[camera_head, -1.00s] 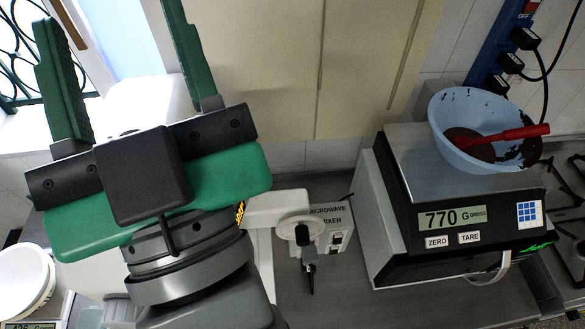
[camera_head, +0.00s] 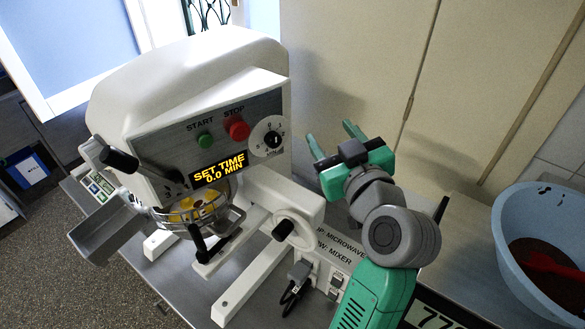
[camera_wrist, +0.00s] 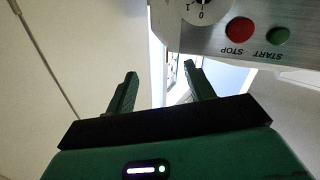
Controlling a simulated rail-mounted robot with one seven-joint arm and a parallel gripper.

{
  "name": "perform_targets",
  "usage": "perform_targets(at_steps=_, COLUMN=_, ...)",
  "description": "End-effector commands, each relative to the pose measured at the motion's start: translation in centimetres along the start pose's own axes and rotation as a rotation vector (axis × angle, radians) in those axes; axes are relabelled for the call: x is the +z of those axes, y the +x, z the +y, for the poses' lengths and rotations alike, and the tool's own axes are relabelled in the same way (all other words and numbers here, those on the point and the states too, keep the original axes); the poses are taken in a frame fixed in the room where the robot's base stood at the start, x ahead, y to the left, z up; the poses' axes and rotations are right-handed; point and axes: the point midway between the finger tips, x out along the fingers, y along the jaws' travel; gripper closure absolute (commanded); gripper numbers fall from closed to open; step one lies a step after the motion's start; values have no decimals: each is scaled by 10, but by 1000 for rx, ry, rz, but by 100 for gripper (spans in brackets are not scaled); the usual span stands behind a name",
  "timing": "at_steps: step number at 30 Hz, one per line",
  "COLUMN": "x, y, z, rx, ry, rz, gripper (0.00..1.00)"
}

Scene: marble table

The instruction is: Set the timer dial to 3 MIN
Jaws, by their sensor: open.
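The white timer dial (camera_head: 267,137) is on the grey front panel of the white mixer, right of the red STOP button (camera_head: 239,130) and the green START button (camera_head: 205,141). The display (camera_head: 218,170) reads SET TIME 0.0 MIN. In the wrist view the dial (camera_wrist: 200,10) is cut off by the top edge, with 0 and 1 visible. My gripper (camera_head: 331,132) is open and empty, just to the right of the dial in the head view and apart from it. In the wrist view its fingers (camera_wrist: 160,72) point up the picture, below the dial.
The mixer's guarded bowl (camera_head: 195,208) with yellow contents hangs below the panel. A black knob (camera_head: 284,229) sits on its lower body. A blue bowl (camera_head: 512,240) with brown contents is at the right. Beige cupboard doors (camera_head: 360,60) stand behind my gripper.

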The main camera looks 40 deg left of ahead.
Motion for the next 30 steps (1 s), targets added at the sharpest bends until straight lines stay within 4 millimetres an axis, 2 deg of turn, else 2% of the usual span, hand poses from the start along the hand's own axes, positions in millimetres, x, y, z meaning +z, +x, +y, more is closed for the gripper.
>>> perform_targets(at_steps=1, x=39, y=16, z=-18, rx=-91, ry=12, rz=8, gripper=47)
perform_targets(at_steps=3, x=63, y=31, z=-39, rx=-207, ry=20, rz=42, gripper=47)
perform_targets(at_steps=6, x=78, y=40, z=-55, rx=-299, ry=25, rz=85, gripper=47)
perform_targets(at_steps=13, x=76, y=47, z=-60, rx=-328, ry=26, rz=104, gripper=47)
perform_targets(at_steps=24, x=68, y=106, z=-80, rx=-326, ry=26, rz=104, gripper=47)
perform_targets(at_steps=30, x=69, y=116, z=-83, rx=-323, ry=27, rz=103, gripper=47)
